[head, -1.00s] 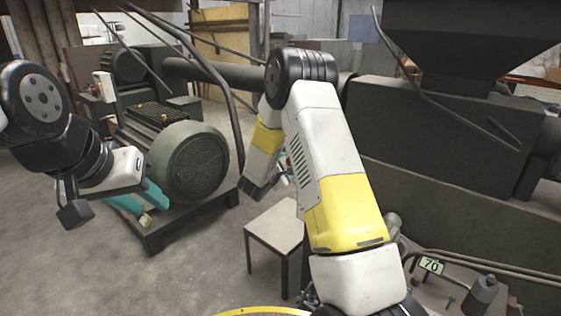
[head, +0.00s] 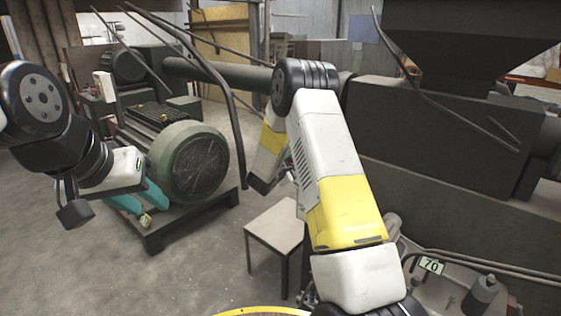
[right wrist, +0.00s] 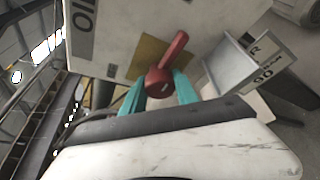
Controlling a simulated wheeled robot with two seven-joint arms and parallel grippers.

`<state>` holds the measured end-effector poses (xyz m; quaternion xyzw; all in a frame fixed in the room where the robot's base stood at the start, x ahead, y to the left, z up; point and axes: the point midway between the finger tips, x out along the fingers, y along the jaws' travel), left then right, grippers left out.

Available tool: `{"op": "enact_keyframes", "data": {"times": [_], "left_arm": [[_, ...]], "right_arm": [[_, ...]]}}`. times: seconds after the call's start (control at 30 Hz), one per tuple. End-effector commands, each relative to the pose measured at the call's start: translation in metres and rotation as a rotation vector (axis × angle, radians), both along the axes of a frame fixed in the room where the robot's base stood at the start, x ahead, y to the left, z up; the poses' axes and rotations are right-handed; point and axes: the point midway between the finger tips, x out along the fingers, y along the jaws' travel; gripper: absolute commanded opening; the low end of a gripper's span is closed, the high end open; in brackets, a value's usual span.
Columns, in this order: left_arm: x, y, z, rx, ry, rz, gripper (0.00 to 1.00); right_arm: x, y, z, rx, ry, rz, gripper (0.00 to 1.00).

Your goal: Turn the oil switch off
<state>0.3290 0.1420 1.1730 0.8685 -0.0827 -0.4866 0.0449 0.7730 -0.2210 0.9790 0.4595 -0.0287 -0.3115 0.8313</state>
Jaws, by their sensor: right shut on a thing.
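The oil switch is a red handle (right wrist: 170,62) on a yellow plate (right wrist: 148,58), fixed to a light panel. The panel carries an upside-down "OIL" label (right wrist: 84,27). In the right wrist view the handle's arm points up and slightly right. My right gripper (right wrist: 160,90) has its teal fingers on both sides of the handle's round hub, shut on it. In the head view the switch and right fingertips are hidden or too small behind my right arm. My left gripper (head: 140,198) is open and empty, its teal fingers apart, in front of the green motor.
A green motor (head: 188,162) on a dark base stands behind my left gripper. A small table (head: 275,225) stands at the centre. A large dark machine (head: 440,130) fills the right side. Grey floor (head: 60,265) is free at the lower left.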

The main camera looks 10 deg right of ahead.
Motion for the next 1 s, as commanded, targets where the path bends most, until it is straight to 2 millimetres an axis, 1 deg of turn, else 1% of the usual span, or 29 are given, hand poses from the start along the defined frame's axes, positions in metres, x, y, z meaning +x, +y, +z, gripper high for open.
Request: {"op": "enact_keyframes", "data": {"times": [0.23, 0.43, 1.0], "left_arm": [[0.0, 0.0, 0.0, 0.0, 0.0, 0.0, 0.36], [0.0, 0.0, 0.0, 0.0, 0.0, 0.0, 0.36], [0.0, 0.0, 0.0, 0.0, 0.0, 0.0, 0.36]], "right_arm": [[-0.0001, -0.0002, 0.0005, -0.02, 0.024, -0.001, 0.0], [0.0, 0.0007, 0.0008, -0.081, 0.102, 0.001, 0.0], [0.0002, 0.0009, 0.0002, -0.398, 0.51, -0.001, 0.0]]}}
